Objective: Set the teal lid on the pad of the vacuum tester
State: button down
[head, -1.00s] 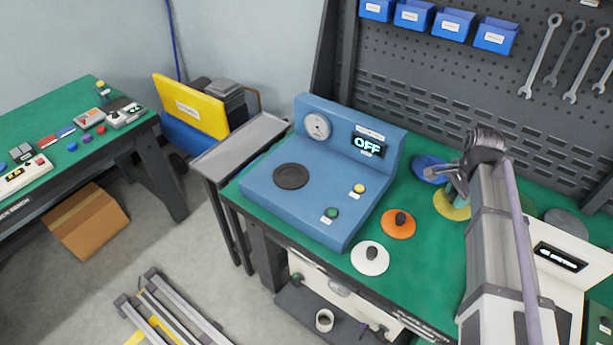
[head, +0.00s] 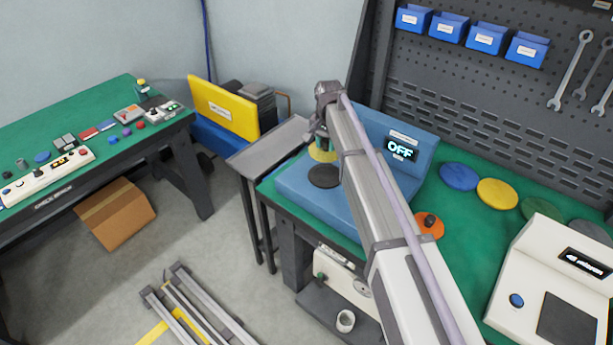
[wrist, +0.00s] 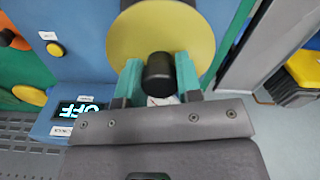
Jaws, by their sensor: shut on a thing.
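My gripper (head: 323,134) is shut on the black knob (wrist: 159,72) of a yellow lid (head: 320,153). The wrist view shows the yellow disc (wrist: 190,35) ahead of my teal fingers. The held lid hangs over the far part of the dark round pad (head: 325,176) of the blue vacuum tester (head: 298,185). It looks a little above the pad; the exact gap is unclear. The tester's display (head: 399,149) reads OFF. I see no teal lid.
An orange lid (head: 430,223) stands right of the tester. Blue (head: 458,177), yellow (head: 497,193) and green (head: 537,210) flat discs lie on the bench near a white device (head: 545,250). A grey side table (head: 265,145) adjoins the tester's left. My arm hides the tester's front right.

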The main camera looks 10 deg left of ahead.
aim_at(325, 175)
jog(key=shift+d, duration=0.2)
notch_tip(325, 175, down, 10)
jog(key=b, duration=1)
jog(key=shift+f, duration=0.25)
jog(key=shift+r, duration=0.3)
jog(key=shift+f, duration=0.3)
jog(key=c, duration=0.8)
grip_release()
jog(key=shift+r, duration=0.15)
notch_tip(325, 175, up, 13)
jog(key=p, duration=1.2)
jog(key=shift+f, duration=0.3)
